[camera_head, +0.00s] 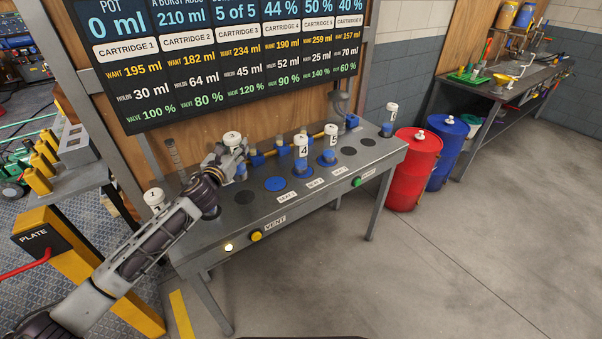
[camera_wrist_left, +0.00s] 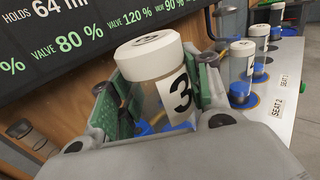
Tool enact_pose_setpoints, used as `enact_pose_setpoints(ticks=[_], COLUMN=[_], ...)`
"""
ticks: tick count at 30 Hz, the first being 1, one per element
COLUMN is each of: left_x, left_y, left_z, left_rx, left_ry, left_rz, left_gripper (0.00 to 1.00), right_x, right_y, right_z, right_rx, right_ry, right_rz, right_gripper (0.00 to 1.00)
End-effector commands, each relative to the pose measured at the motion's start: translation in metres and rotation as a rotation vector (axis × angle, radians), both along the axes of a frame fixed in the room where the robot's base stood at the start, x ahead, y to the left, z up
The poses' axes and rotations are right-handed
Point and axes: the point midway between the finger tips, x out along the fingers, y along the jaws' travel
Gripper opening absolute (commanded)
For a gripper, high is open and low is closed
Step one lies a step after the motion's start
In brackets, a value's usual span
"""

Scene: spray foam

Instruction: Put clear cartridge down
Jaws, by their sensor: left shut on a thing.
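A clear cartridge marked 3, with a white cap, shows in the wrist view (camera_wrist_left: 165,78); its cap shows in the head view (camera_head: 232,138). My left gripper (camera_head: 235,158) is shut on it, with green pads (camera_wrist_left: 122,100) on either side of its body. The cartridge is near upright above the left part of the grey bench (camera_head: 308,203). My right gripper is not in view.
Cartridge 1 (camera_head: 154,198) stands left of my arm. Cartridges 4 (camera_head: 302,151) and 5 (camera_head: 331,138) stand to the right, and another white-capped one (camera_head: 390,117) at the far right. A yellow vent button (camera_head: 256,236) is on the front edge. A signboard (camera_head: 220,60) hangs behind.

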Motion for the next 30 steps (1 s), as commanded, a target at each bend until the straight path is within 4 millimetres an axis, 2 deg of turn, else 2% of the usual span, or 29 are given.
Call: enact_pose_setpoints(ticks=[12,17,30], left_x=[0.000,0.000,0.000], left_y=[0.000,-0.001,0.000], left_z=[0.003,-0.002,-0.050], left_rx=[-0.001,-0.002,-0.003], left_ry=[-0.005,-0.004,-0.001], left_rz=[-0.001,-0.002,0.000], left_gripper=[0.00,0.00,0.00], right_x=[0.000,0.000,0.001], right_y=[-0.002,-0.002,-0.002], right_z=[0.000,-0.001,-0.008], right_rx=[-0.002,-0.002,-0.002], right_ry=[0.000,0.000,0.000], right_rz=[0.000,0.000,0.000], right_gripper=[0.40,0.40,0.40])
